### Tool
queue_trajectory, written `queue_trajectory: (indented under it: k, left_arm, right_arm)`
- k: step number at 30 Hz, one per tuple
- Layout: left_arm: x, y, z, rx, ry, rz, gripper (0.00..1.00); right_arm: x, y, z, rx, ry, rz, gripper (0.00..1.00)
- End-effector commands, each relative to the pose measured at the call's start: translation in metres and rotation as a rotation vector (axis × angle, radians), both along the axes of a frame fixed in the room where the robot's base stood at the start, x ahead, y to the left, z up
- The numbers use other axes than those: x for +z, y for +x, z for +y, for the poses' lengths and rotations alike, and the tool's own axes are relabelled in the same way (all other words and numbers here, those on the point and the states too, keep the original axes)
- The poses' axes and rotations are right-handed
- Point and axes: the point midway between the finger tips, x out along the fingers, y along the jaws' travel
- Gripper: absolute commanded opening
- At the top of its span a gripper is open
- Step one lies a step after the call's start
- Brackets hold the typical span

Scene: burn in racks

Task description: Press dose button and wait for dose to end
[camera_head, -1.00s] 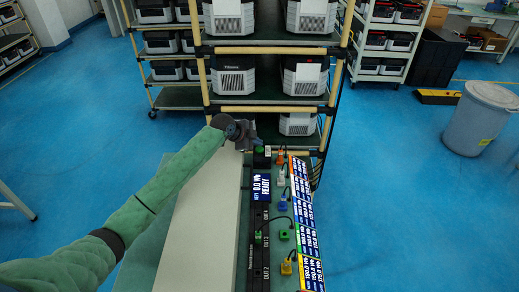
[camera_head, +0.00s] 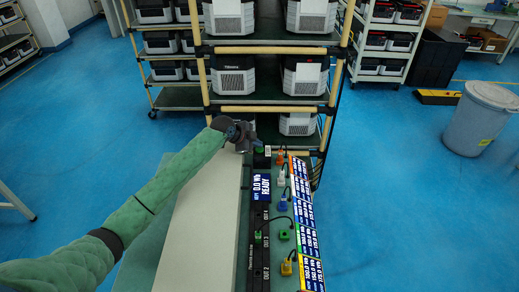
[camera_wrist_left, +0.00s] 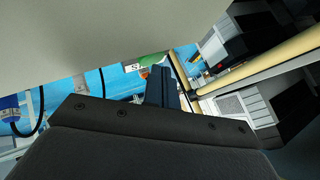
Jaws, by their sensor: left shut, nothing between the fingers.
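The black dosing unit lies along the bench, with a blue display (camera_head: 262,187) reading 0.0 Wh READY. A green dose button (camera_head: 259,150) sits at the unit's far end. My left gripper (camera_head: 257,142) is shut and empty, with its tip just above and beside the button. Whether it touches the button cannot be told. In the left wrist view the shut fingers (camera_wrist_left: 162,88) point away from me, with a green patch, perhaps the button, close beyond them. My right gripper is not in view.
A pale panel (camera_head: 195,225) lies left of the unit. Coloured plugs, such as a yellow one (camera_head: 286,268), and blue label cards (camera_head: 313,272) are to the right. A rack (camera_head: 265,108) of grey-and-black units stands just behind the bench. A grey bin (camera_head: 480,118) stands on the open floor.

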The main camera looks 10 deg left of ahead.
Motion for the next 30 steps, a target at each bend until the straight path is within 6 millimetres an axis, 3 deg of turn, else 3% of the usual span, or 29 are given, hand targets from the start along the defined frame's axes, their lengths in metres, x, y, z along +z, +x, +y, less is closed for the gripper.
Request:
queue_trajectory:
  k: [30]
  left_arm:
    - [-0.0072,-0.0001,0.0001,-0.001,0.0,0.001,0.0]
  right_arm:
    - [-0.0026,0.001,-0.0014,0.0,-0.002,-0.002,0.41]
